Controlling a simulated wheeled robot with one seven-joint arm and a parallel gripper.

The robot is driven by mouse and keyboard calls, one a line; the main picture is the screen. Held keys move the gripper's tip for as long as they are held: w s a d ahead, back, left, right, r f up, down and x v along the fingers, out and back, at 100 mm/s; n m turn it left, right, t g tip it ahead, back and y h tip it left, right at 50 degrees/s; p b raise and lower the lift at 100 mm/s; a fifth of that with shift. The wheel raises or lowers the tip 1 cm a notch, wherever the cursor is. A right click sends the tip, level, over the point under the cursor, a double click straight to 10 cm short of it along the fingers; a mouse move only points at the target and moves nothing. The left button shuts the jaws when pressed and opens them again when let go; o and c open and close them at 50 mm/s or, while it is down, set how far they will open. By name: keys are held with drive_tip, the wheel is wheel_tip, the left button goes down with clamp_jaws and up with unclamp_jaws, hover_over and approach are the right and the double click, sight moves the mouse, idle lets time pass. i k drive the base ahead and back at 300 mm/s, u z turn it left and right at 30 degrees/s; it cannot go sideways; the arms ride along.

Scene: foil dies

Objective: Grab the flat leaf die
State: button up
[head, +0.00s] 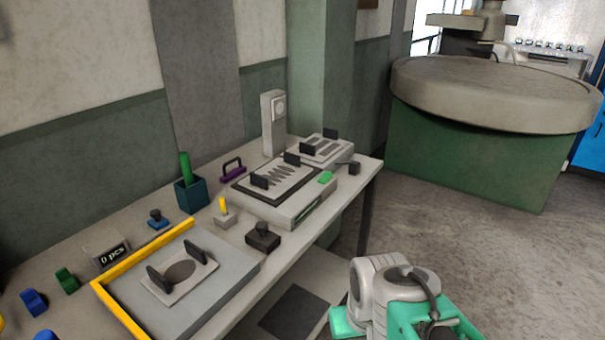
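Three flat dies with pairs of black upright handles are on the bench. The middle die (284,177) has a jagged, leaf-like pattern and lies on a grey box with a dark-framed top. The nearest die (192,284) is a pale plate with a dark oval, on a grey slab with a yellow edge. The farthest die (317,149) shows dark bars. I cannot tell for certain which is the flat leaf die. Part of my green and white arm shows at the bottom, right of the bench. My gripper's fingers do not show.
On the bench (352,178) are a teal cup (192,196) with a green stick, a purple handle (232,169), a grey upright device (273,123), a black knob block (263,237) and a "0 pcs" display (112,256). A round-topped green machine (465,165) stands beyond clear floor.

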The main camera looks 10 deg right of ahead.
sight(275, 179)
drive_tip(key=z, duration=1.35)
drive_tip(key=i, duration=1.65)
drive_tip(key=u, duration=2.9)
drive_tip(key=i, duration=0.5)
drive_tip(key=u, duration=0.05)
